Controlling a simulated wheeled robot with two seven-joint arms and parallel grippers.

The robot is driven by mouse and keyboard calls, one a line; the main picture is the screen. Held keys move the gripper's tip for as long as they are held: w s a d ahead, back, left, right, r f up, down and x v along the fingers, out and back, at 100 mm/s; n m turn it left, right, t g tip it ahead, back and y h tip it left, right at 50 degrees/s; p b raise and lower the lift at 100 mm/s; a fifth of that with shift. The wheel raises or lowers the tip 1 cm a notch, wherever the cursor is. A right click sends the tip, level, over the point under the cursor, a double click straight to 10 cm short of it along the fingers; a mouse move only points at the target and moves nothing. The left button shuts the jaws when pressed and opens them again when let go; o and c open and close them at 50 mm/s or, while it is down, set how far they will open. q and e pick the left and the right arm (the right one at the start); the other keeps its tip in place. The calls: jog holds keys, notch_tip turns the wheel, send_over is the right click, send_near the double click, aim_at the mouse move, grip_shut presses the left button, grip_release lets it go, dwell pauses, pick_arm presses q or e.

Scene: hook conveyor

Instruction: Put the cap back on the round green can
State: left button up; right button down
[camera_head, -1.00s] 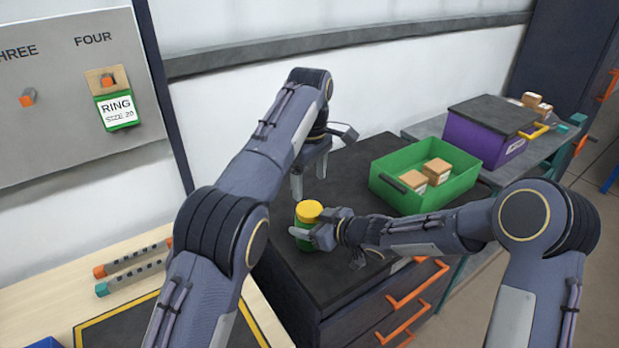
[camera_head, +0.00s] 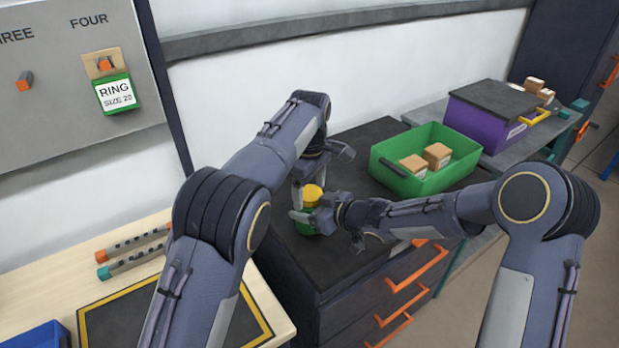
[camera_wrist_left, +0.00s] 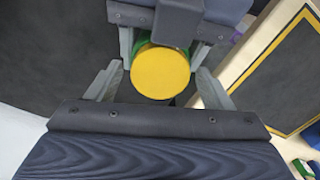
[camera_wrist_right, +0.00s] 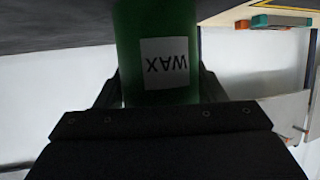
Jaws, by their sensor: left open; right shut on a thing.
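The round green can (camera_head: 306,222) stands on the dark cabinet top with the yellow cap (camera_head: 313,194) on its upper end. In the right wrist view the green can (camera_wrist_right: 160,45) fills the middle and bears a white WAX label. My right gripper (camera_head: 309,217) is shut around the can's side. My left gripper (camera_head: 305,190) is above and behind the can, pointing down. In the left wrist view the yellow cap (camera_wrist_left: 160,73) lies between the open fingers of my left gripper (camera_wrist_left: 166,85), with a gap on both sides. Whether the cap is fully seated cannot be told.
A green bin (camera_head: 426,182) with two small boxes stands right of the can on the cabinet top (camera_head: 365,150). A purple box (camera_head: 480,125) is farther right. A wooden table (camera_head: 40,280) with a black mat is at the left.

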pick_arm(q)
jog(key=shift+f, duration=0.1)
jog(key=shift+c, duration=0.3)
jog(key=c, duration=0.9)
jog(key=m, duration=0.9)
jog(key=shift+m, duration=0.3)
jog(key=o, duration=1.1)
jog(key=shift+c, duration=0.2)
jog(key=shift+r, duration=2.25)
